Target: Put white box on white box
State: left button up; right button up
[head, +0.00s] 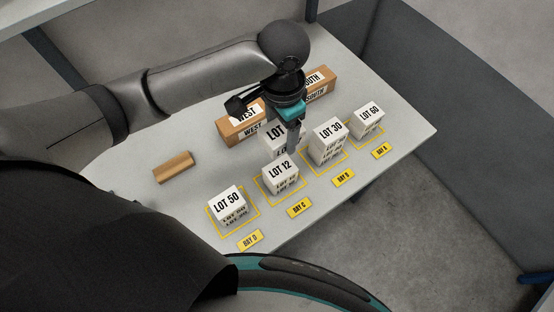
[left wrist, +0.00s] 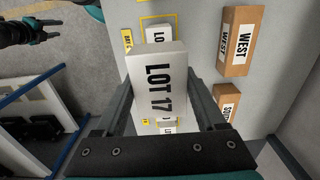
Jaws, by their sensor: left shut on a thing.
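My left gripper (head: 290,140) is shut on a white box labelled LOT 17 (left wrist: 158,80), which sits between both fingers in the left wrist view. In the head view this held box (head: 272,139) is partly hidden by the gripper, behind the LOT 12 box. White boxes LOT 50 (head: 227,203), LOT 12 (head: 281,171), LOT 30 (head: 328,130) and LOT 60 (head: 368,113) stand in a row in yellow-outlined bays. The LOT 30 one looks taller; I cannot tell whether it is a stack. A dark gripper, apparently my right one (left wrist: 48,22), shows in the left wrist view.
Brown boxes WEST (head: 241,128) and SOUTH (head: 322,86) stand behind the row. A small wooden block (head: 173,167) lies at the left on the grey table (head: 170,205). Yellow bay labels, such as BAY D (head: 250,240), lie along the front.

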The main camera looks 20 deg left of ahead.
pick_arm(q)
send_over(280, 169)
notch_tip(280, 169, down, 10)
jog(key=shift+w+f+b, duration=0.1)
jog(key=shift+b, duration=0.35)
jog(key=shift+f+b, duration=0.3)
jog(key=shift+f, duration=1.75)
jog(key=o, duration=1.1)
jog(key=shift+f, duration=0.15)
jog(key=o, duration=0.4)
jog(key=shift+o, duration=0.2)
notch_tip(280, 169, up, 12)
jog(key=shift+r+p, duration=0.2)
jog(key=shift+p, duration=0.55)
